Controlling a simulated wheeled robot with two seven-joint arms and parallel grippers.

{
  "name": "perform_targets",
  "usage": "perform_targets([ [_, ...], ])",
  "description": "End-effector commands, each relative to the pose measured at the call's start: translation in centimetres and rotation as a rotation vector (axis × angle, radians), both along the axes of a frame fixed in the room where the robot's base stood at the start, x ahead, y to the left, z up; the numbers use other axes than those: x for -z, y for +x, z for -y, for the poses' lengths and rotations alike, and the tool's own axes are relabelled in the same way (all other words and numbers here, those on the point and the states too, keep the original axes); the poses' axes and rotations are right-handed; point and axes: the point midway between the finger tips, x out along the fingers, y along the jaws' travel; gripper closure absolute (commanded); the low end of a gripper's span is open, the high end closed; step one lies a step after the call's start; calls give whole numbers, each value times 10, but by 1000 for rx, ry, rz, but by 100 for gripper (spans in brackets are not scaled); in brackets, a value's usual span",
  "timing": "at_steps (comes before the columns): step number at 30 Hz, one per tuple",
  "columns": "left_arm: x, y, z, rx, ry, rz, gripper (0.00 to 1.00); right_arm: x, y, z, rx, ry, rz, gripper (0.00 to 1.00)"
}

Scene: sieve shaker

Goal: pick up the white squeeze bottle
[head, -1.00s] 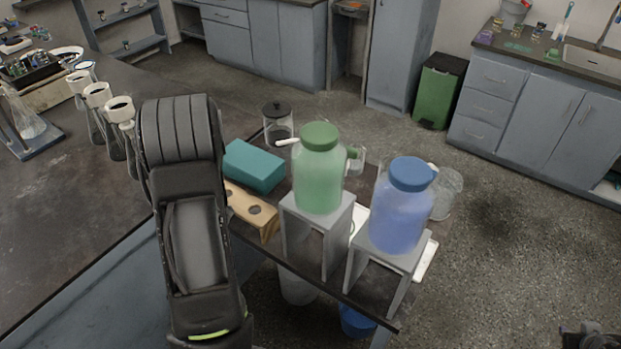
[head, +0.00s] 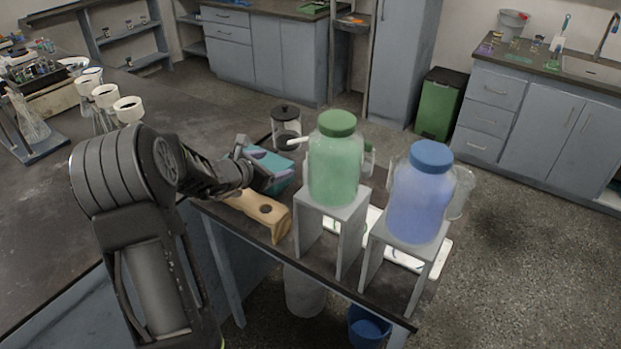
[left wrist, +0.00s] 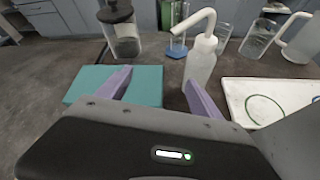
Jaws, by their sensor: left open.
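The white squeeze bottle (left wrist: 201,64) stands upright on the bench in the left wrist view, its bent spout pointing left. In the head view only its white spout tip (head: 294,142) shows beside the green jug; the rest is hidden. My left gripper (left wrist: 160,88) is open, with its two purple fingers pointing toward the bottle. The right finger is close in front of the bottle's base; the left finger is over the teal block. Nothing is between the fingers but the block's surface. In the head view the left gripper (head: 268,165) is above the teal block (head: 284,180). My right gripper is not seen.
The green jug (head: 334,165) and blue jug (head: 420,195) stand on grey stands near the bench edge. A lidded jar (left wrist: 121,30) is behind the teal block. A white tray (left wrist: 262,99) lies right of the bottle, with glassware behind. A wooden rack (head: 262,212) is nearby.

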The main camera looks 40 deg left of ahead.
Motion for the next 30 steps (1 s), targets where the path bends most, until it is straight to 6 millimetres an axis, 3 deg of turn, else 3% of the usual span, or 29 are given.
perform_targets([
  [1,13,2,16,5,-82,18,25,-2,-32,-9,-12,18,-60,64],
  [3,21,6,35,13,-168,48,25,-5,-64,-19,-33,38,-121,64],
  [7,27,9,51,17,-246,76,25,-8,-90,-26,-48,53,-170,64],
  [17,27,11,53,20,-253,79,25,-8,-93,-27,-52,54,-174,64],
  [24,36,31,55,22,-252,77,25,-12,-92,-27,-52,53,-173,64],
  [30,37,34,54,21,-250,77,25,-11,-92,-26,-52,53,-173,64],
])
